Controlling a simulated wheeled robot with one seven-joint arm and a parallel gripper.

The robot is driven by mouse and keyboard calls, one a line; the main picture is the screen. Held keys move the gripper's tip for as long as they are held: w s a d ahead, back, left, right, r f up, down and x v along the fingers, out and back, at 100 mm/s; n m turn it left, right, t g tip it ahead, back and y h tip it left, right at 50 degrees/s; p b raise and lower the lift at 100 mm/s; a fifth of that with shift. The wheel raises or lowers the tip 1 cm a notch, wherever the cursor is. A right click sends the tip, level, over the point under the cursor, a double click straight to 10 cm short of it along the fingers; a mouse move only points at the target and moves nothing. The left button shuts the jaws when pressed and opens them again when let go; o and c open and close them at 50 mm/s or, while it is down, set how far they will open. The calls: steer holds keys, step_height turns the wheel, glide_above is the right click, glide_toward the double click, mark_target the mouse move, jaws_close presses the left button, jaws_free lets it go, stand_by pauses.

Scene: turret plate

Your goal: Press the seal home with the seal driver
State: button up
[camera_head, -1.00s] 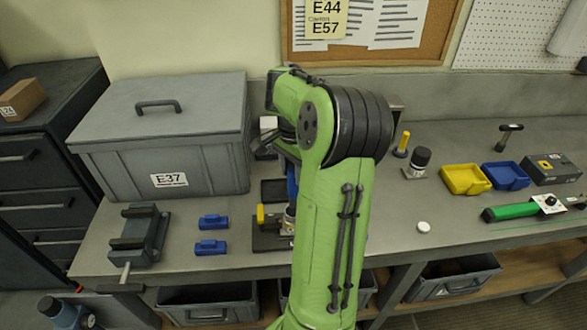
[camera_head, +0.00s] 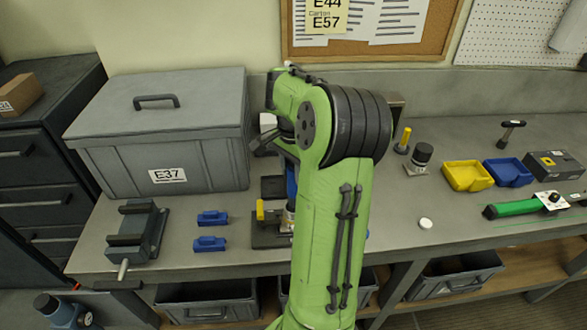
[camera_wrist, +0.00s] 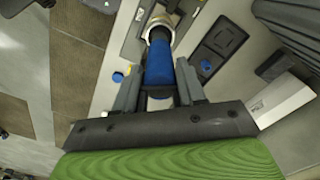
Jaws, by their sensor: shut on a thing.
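My gripper (camera_wrist: 158,90) is shut on the blue seal driver (camera_wrist: 158,62), with one finger on each side of it. The driver's far end reaches a pale metal ring-like part (camera_wrist: 164,20) on the fixture. Whether it touches the seal there I cannot tell, as the seal itself is hidden. In the head view the blue driver (camera_head: 291,182) stands roughly upright above the dark fixture base (camera_head: 265,240), which has a yellow knob (camera_head: 260,210). My green arm hides most of this spot and the gripper in that view.
A large grey lidded box (camera_head: 165,135) and a vise (camera_head: 137,235) stand left. Two blue blocks (camera_head: 211,230) lie between vise and fixture. A black-capped part (camera_head: 422,155), a yellow bin (camera_head: 467,175) and a blue bin (camera_head: 508,172) are right.

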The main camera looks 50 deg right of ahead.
steer(key=shift+f+b, duration=0.4)
steer(key=shift+b, duration=0.05)
steer(key=shift+f+b, duration=0.35)
stand_by(0.9)
steer(key=o, duration=0.7)
steer(key=shift+c, duration=0.2)
steer(key=c, duration=0.7)
steer(key=shift+o, duration=0.2)
steer(key=shift+f+b, duration=0.6)
steer(key=shift+b, duration=0.1)
stand_by(0.9)
steer(key=shift+a, duration=0.1)
